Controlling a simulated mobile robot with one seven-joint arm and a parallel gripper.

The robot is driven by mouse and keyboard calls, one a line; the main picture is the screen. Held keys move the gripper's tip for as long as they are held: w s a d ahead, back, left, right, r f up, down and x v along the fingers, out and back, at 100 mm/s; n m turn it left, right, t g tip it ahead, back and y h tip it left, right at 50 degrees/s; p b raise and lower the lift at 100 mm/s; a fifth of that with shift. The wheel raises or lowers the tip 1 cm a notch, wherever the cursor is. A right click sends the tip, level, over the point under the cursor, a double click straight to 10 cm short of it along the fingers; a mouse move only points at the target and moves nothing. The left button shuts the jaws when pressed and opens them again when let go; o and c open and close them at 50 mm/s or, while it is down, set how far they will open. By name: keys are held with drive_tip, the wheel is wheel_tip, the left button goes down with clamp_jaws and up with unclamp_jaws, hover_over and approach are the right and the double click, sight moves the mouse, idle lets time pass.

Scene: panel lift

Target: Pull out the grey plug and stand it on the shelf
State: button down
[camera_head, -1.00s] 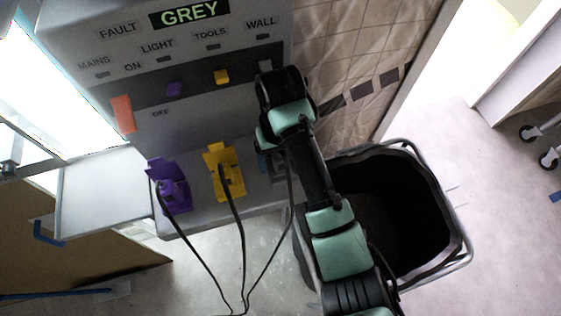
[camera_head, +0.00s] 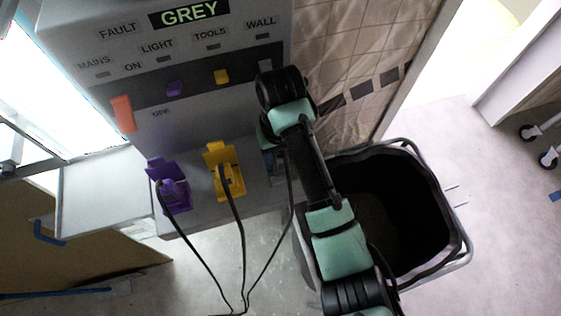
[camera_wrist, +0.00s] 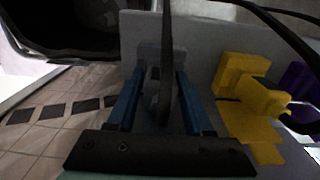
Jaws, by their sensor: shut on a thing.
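The grey plug (camera_wrist: 152,88) shows in the wrist view with its black cable running up across the picture. My gripper (camera_wrist: 160,78) has its two blue fingers on either side of the plug, shut on it. The plug is at the panel's lower ledge, by the grey socket; I cannot tell whether it is still seated. In the head view my arm hides most of the plug and the gripper. The pale shelf (camera_head: 100,200) juts out at the panel's left side, and its top is empty.
The purple plug (camera_head: 172,190) and yellow plug (camera_head: 226,178) sit in their sockets left of my gripper, with cables hanging to the floor. The panel (camera_head: 190,110) displays "GREY" above its switches. A black bin (camera_head: 440,180) stands at right, below my arm.

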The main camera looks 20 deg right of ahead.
drive_tip(key=shift+r+p, duration=3.05)
drive_tip(key=shift+p, duration=0.25)
